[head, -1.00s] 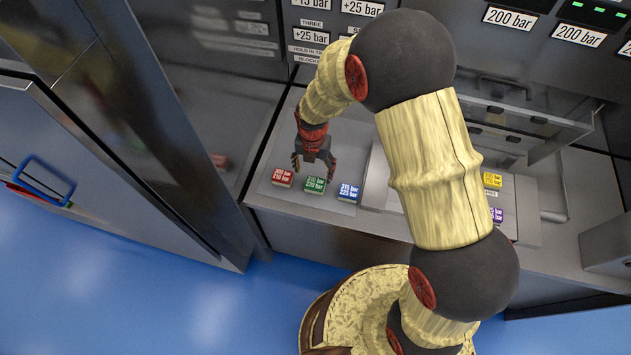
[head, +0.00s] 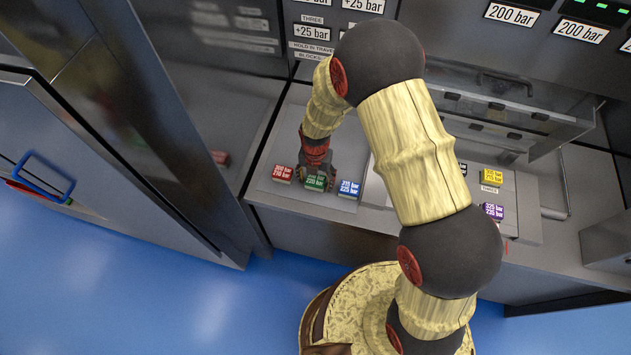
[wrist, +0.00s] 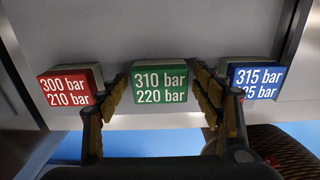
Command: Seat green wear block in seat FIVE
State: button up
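The green wear block (head: 315,183) stands on the grey counter between a red block (head: 283,174) and a blue block (head: 348,190). In the wrist view the green block (wrist: 160,82) reads "310 bar 220 bar". My gripper (head: 316,172) is down at the green block. In the wrist view my gripper (wrist: 160,105) has its fingers apart, one on each side of the green block. The left finger is very near the block, and I cannot tell if it touches. Seat FIVE cannot be made out in these frames.
The red block (wrist: 68,88) and blue block (wrist: 253,80) stand close outside my fingers. To the right, a yellow block (head: 491,176) sits above a "THREE" label, with a purple block (head: 493,211) nearer the front. A clear raised cover (head: 520,115) stands behind them.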

jog(key=c, duration=1.1)
jog(key=shift+c, duration=0.2)
jog(key=shift+r, duration=0.2)
